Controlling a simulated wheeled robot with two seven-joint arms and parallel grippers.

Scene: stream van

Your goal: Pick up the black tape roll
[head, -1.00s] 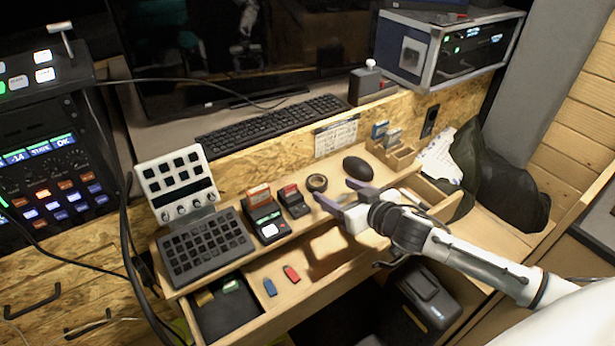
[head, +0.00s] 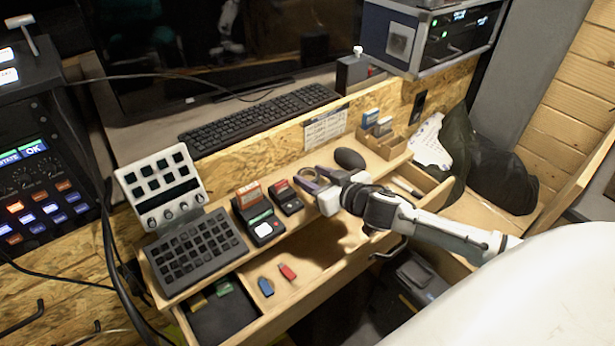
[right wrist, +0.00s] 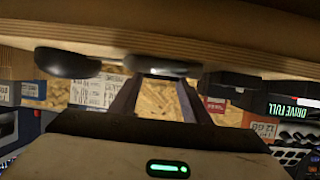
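The black tape roll (head: 307,167) lies on the wooden shelf, right of the small card readers and left of the dark mouse. My right gripper (head: 313,179) reaches it from the right, its two fingers parted at the roll's sides. In the right wrist view a dark rounded edge, likely the tape roll (right wrist: 163,67), shows by the spread fingertips (right wrist: 158,88). I cannot tell whether the fingers touch it. My left gripper is out of view.
A mouse (head: 349,158) sits just beyond my right gripper. Card readers (head: 259,220) and a keypad (head: 195,249) stand to the left. Below is an open drawer (head: 300,300) with a red and a blue stick. A wooden card holder (head: 388,146) stands at the right.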

